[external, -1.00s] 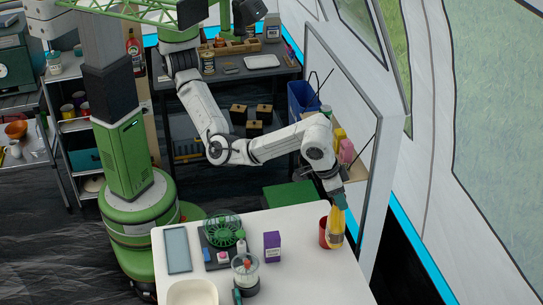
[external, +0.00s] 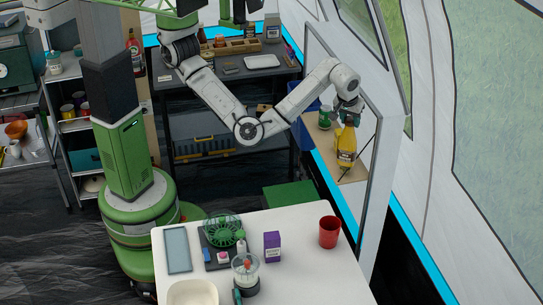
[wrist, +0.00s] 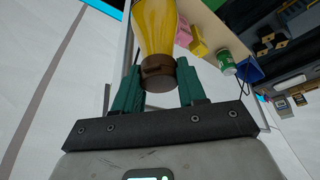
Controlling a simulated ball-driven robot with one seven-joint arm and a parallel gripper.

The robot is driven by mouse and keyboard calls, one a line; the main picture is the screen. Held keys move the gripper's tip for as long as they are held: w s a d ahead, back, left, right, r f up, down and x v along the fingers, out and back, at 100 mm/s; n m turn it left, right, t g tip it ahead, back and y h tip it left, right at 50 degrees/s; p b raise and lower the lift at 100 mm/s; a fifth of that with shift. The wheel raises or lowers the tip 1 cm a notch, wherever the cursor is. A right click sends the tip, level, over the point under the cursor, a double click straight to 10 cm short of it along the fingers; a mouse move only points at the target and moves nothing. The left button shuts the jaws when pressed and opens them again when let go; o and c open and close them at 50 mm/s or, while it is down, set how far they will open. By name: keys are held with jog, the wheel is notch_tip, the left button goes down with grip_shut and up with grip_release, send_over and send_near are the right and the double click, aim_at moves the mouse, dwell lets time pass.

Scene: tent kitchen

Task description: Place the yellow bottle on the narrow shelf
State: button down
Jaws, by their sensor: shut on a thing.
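The yellow bottle (external: 346,146) hangs from my gripper (external: 348,113), its brown cap (wrist: 158,72) between the green fingers. My gripper also shows in the wrist view (wrist: 158,88), shut around the cap end. The bottle (wrist: 154,28) runs out of the top of the wrist view. The narrow shelf (external: 352,174) is a tan board along the tent wall; in the external view the bottle overlaps it. I cannot tell whether the bottle touches the board. In the wrist view, the shelf (wrist: 208,27) passes behind and right of the bottle.
A green can (external: 324,117) stands on the shelf. Pink (wrist: 183,32) and yellow (wrist: 198,48) packages sit near the bottle in the wrist view. A framed panel (external: 369,190) borders the shelf. The white table (external: 310,275) holds a red cup (external: 329,231) and a purple box (external: 272,246).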

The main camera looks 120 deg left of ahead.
jog(key=s+a+r+n+g+h+p, duration=0.15)
jog(key=s+a+n, duration=0.55)
jog(key=s, duration=0.7)
jog(key=s+a+r+n+g+h+p, duration=0.1)
jog(key=s+a+n+g+p, duration=0.2)
jog(key=s+a, duration=0.9)
jog(key=w+a+f, duration=0.2)
jog(key=w+f, duration=0.2)
jog(key=f, duration=0.2)
jog(key=w+a+f+n, duration=0.1)
jog(key=w+a+f, duration=0.2)
jog(key=w+f, duration=0.2)
jog(key=shift+a+f+t, duration=0.25)
jog(key=shift+f+t, duration=0.1)
jog(key=shift+f, duration=0.7)
jog(key=shift+w+y+b, duration=0.1)
jog(key=shift+y+b, duration=0.15)
jog(key=shift+b, duration=0.05)
jog(key=shift+f, duration=0.2)
jog(key=c, duration=0.6)
grip_release()
jog(key=shift+c, duration=0.2)
